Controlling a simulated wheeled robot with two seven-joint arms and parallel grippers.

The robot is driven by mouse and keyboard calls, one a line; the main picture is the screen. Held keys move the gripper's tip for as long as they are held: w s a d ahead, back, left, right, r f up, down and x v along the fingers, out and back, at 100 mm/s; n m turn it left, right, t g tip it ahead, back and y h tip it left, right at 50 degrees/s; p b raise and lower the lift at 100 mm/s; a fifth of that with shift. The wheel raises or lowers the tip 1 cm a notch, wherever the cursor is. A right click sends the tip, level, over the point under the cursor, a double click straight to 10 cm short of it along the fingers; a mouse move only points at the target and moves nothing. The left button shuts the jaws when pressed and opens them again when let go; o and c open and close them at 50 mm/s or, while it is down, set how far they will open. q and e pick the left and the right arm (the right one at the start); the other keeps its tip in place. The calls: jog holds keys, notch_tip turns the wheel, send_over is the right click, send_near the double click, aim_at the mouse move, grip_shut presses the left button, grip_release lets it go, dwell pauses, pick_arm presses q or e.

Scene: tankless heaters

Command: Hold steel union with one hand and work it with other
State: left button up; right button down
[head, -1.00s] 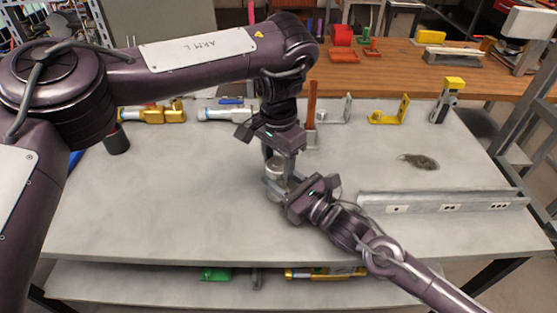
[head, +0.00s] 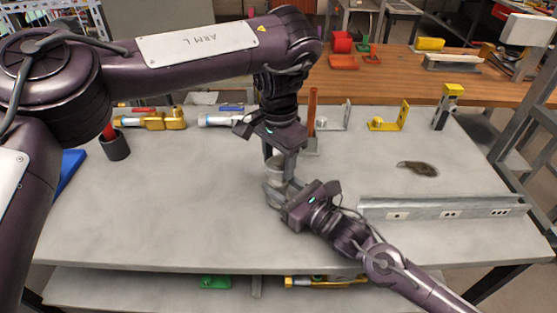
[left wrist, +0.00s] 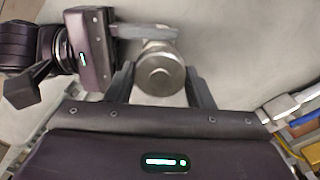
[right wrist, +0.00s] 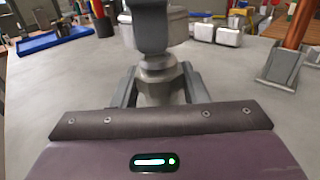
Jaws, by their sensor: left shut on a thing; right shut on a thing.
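The steel union (head: 274,168) stands upright above the grey bench in the head view, partly hidden by both grippers. My left gripper (head: 278,160) comes down from above and is shut on its upper part. The union's round top (left wrist: 158,74) shows between the left fingers in the left wrist view. My right gripper (head: 274,194) comes in from the lower right, shut on the lower part. In the right wrist view the union's lower body (right wrist: 160,76) sits between the right fingers. Whether its base touches the bench is hard to tell.
A long metal rail (head: 440,208) lies to the right on the bench. Brass valves (head: 160,119), a copper pipe on a stand (head: 312,108), a yellow bracket (head: 390,118) and a dark cup (head: 115,146) line the back. A dark stain (head: 417,169) marks the right.

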aim_at(279, 163)
pick_arm(q)
jog(key=shift+r, duration=1.9)
pick_arm(e)
jog(key=c, duration=0.8)
grip_release()
jog(key=shift+o, duration=0.2)
